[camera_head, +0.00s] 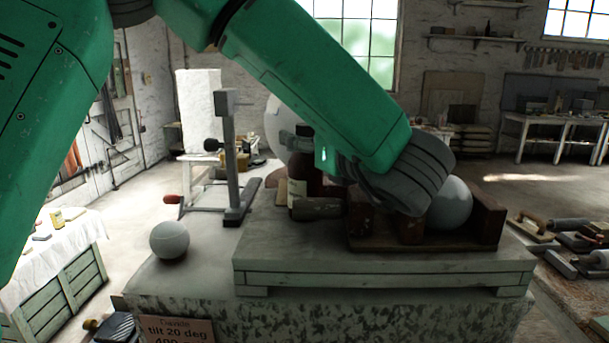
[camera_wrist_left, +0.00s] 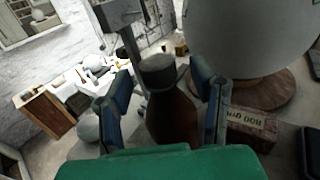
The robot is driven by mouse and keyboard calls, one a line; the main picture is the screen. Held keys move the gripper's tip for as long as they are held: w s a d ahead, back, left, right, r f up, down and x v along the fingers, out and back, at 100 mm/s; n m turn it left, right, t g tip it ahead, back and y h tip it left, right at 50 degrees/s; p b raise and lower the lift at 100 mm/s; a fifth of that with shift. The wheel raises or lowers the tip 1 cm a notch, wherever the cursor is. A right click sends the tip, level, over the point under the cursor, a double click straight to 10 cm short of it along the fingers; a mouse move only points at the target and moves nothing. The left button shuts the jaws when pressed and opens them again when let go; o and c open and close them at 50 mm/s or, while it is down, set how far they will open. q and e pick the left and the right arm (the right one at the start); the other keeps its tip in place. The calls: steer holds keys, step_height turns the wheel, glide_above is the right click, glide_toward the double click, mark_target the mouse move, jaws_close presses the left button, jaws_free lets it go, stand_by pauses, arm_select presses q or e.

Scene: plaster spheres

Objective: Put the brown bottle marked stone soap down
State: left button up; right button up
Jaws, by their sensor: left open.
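The brown bottle (camera_wrist_left: 172,118) stands between the two blue-padded fingers of my left gripper (camera_wrist_left: 162,100) in the left wrist view, its dark cap towards the camera. The fingers are spread, with a gap seen at the left side of the bottle; contact on the right is unclear. In the head view my left gripper (camera_head: 308,148) is mostly hidden behind my green arm and dark wrist. The bottle with a pale label (camera_head: 297,191) shows below it, at the plinth's back edge, partly covered. Its base contact is hidden. My right gripper is not in view.
A wooden board (camera_head: 380,262) lies on the stone plinth. An upright metal stand (camera_head: 229,150) rises beside the bottle. A large pale sphere (camera_wrist_left: 250,35) is close by.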

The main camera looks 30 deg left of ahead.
arm_select(q)
steer(key=shift+w+a+r, duration=0.1)
steer(key=shift+w+a, duration=0.1)
steer(key=shift+a, duration=0.05)
steer(key=shift+d, duration=0.1)
steer(key=shift+d, duration=0.1)
steer(key=c, duration=0.3)
jaws_close()
